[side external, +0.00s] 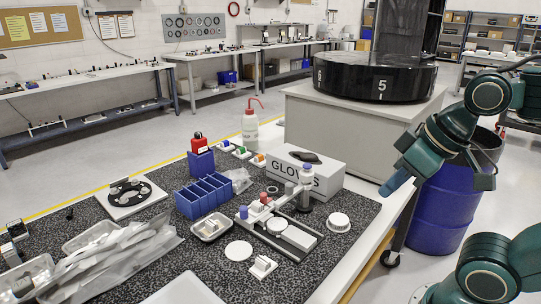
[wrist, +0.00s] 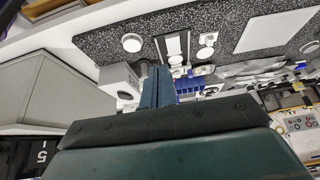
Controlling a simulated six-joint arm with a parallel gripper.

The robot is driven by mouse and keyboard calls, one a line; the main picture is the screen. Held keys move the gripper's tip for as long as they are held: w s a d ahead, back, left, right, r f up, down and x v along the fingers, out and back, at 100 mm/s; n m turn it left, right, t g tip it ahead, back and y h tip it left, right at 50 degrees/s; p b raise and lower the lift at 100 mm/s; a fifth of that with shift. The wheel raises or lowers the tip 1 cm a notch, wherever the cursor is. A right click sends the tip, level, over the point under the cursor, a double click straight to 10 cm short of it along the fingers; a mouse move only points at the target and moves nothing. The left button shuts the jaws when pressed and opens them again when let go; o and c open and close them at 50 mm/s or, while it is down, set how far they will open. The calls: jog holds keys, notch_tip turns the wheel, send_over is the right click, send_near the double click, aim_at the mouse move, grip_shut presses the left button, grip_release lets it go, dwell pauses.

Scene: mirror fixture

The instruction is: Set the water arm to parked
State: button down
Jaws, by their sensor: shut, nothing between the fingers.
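A fixture with a dark-framed tray (side external: 285,236) stands on the speckled mat, with white round parts on it. A red knob (side external: 264,198) and a blue knob (side external: 243,212) sit at its left end. A blue-topped post (side external: 306,185) rises behind it, and a pale bar runs from near the post toward the knobs. I cannot tell which part is the water arm or how it is set. In the wrist view the fixture (wrist: 173,48) is small, above the fingers. My gripper (side external: 392,187) is shut and empty, right of the fixture, raised and apart from it; its fingers (wrist: 160,73) also show in the wrist view.
A GLOVES box (side external: 325,180) stands behind the fixture. A white jar lid (side external: 339,222) lies right of it. A blue divided bin (side external: 204,196) and wash bottle (side external: 250,128) stand farther back. A blue drum (side external: 447,210) is beyond the bench's right edge.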

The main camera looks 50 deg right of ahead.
dwell(0.3)
jog(key=c, duration=1.6)
grip_release()
jog(key=shift+o, duration=1.4)
jog(key=shift+w+r, duration=0.15)
jog(key=shift+w, duration=0.05)
notch_tip(320, 180, up, 4)
jog(key=n+g, duration=0.3)
jog(key=g, duration=0.3)
send_over(290, 184)
jog(key=shift+w+f, duration=0.1)
jog(key=shift+f, duration=0.1)
jog(key=shift+f, duration=0.15)
notch_tip(290, 184, down, 14)
jog(key=shift+r, duration=0.25)
